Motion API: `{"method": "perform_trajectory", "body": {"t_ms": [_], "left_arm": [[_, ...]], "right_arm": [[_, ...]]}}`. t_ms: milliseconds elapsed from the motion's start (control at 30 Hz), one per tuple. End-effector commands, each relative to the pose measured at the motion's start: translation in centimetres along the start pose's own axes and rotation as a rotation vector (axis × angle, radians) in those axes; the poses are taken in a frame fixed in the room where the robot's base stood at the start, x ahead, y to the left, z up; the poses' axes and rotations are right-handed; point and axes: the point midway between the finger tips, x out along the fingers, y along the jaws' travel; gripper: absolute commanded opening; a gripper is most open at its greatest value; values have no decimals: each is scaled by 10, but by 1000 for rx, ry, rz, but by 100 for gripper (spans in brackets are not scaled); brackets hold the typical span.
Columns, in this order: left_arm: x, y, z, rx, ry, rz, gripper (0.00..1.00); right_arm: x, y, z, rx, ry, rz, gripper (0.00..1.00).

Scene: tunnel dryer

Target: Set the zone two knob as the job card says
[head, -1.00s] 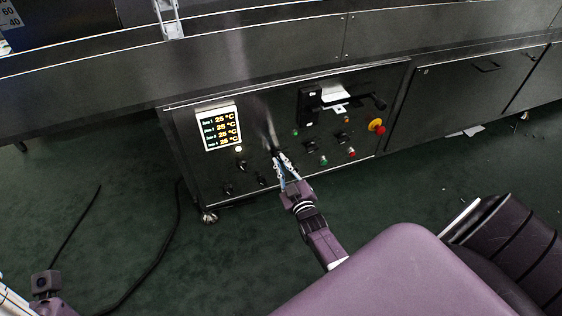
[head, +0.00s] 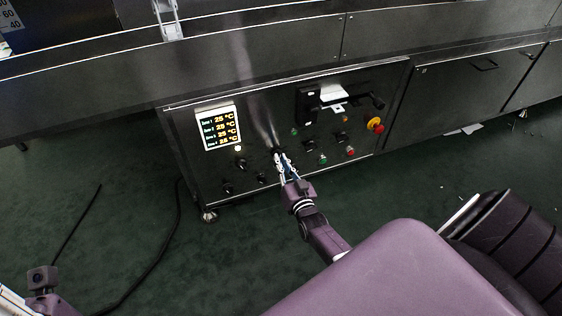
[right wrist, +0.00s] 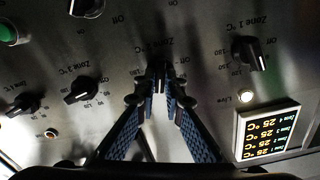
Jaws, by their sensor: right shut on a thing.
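My right gripper (head: 281,160) is at the front of the black control panel (head: 195,165). In the right wrist view, its fingers (right wrist: 160,88) are shut on the zone two knob (right wrist: 160,69), which sits between the other zone knobs. The fingers hide most of that knob and part of its dial, so I cannot read its setting. The lit display (head: 220,128) shows 25 °C for the zones and also appears in the right wrist view (right wrist: 268,133). I cannot make out a readable job card.
The zone 1 knob (right wrist: 248,53) and zone 3 knob (right wrist: 82,90) flank the held knob. A red and yellow emergency button (head: 375,125) and a black handle (head: 377,101) are at the panel's right. A dark cable (head: 155,262) lies on the green floor.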

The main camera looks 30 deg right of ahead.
Motion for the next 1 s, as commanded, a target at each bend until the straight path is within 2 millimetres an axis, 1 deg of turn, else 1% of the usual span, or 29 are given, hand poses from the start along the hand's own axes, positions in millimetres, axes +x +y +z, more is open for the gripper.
{"method": "perform_trajectory", "body": {"t_ms": [200,633,667,800,1000], "left_arm": [[0,0,0,0,-1,0,27],[-2,0,2,0,-8,-2,27],[-2,0,2,0,-8,-2,27],[-2,0,2,0,-8,-2,27],[-2,0,2,0,-8,-2,27]], "right_arm": [[-1,1,2,43,-4,1,0],[-1,1,2,50,-4,2,0],[-1,1,2,50,-4,1,11],[-1,1,2,50,-3,1,27],[0,0,1,50,-1,1,27]]}}
